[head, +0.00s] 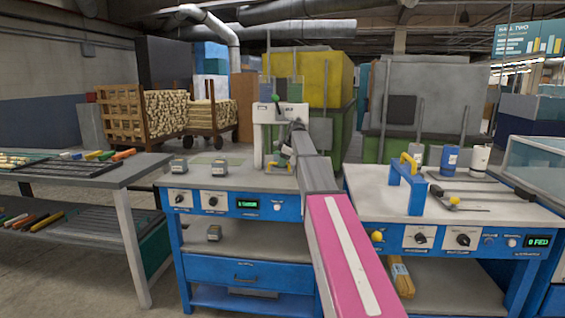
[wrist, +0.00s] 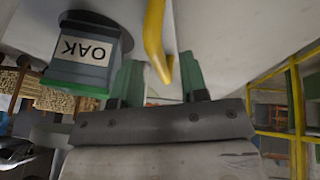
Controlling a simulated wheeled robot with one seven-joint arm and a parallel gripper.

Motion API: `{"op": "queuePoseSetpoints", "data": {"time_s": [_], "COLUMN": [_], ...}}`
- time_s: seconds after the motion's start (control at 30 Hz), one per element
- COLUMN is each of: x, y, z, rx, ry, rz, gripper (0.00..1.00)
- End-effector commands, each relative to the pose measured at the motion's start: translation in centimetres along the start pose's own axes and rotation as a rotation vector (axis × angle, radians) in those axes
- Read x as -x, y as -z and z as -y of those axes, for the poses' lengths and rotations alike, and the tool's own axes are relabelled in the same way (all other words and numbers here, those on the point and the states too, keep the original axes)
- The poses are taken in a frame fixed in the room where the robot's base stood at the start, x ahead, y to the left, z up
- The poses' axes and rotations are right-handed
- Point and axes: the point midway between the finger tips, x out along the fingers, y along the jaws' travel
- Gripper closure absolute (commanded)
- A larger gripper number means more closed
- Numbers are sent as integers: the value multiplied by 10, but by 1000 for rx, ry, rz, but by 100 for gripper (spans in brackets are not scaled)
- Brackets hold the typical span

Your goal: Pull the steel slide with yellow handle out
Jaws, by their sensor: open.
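A yellow handle (wrist: 155,40) shows in the wrist view, a curved bar running down from the top edge. Its lower end lies between the two green fingers of my gripper (wrist: 158,68), which are apart. I cannot tell whether either finger touches it. In the head view, a small patch of yellow (head: 277,166) shows low at the foot of the white upright machine on the middle blue bench, beside the end of my arm. The steel slide itself cannot be made out, and my fingertips are not clear in the head view.
A grey box labelled OAK (wrist: 85,50) is close left of my gripper in the wrist view. The right bench holds a blue frame (head: 408,187) and canisters (head: 449,160). A grey table (head: 95,172) stands left.

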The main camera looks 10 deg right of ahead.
Motion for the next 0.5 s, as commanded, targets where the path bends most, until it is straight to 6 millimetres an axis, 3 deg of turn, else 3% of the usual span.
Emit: {"op": "queuePoseSetpoints", "data": {"time_s": [0.27, 0.4, 0.5], "x": [-1, -1, -1], "y": [0, 0, 0], "z": [0, 0, 0], "rx": [0, 0, 0], "ry": [-1, -1, 0], "rz": [0, 0, 0], "gripper": [60, 100, 100]}}
